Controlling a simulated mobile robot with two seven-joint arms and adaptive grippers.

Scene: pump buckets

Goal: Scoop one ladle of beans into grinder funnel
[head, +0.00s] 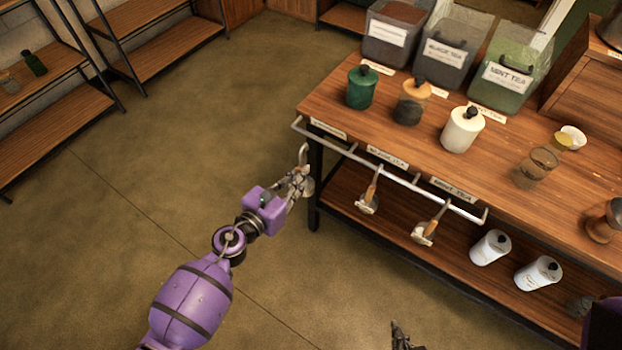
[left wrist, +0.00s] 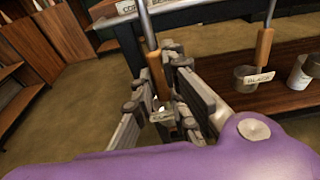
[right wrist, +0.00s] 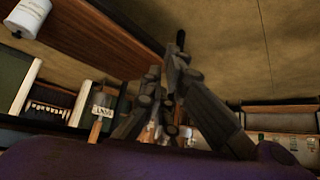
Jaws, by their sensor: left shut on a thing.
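My left gripper (head: 298,183) is shut on the wooden handle (left wrist: 155,72) of a ladle at the left end of the table's front rail. The ladle's metal shaft rises above the fingers in the left wrist view, and its hooked top (head: 304,154) is close to the rail; I cannot tell if it touches. A clear bin with dark brown contents (head: 392,32), probably the beans, stands at the table's back left. A brown wooden object (head: 604,220) at the right edge may be the grinder; no funnel is clear. My right gripper (right wrist: 165,75) looks empty, its opening unclear.
Two more ladles (head: 369,195) (head: 430,228) hang from the rail (head: 400,178). Bins marked black tea (head: 448,55) and mint tea (head: 508,72) stand behind green, amber and white jars (head: 462,130). White bottles (head: 490,247) stand on the lower shelf. The floor at left is clear.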

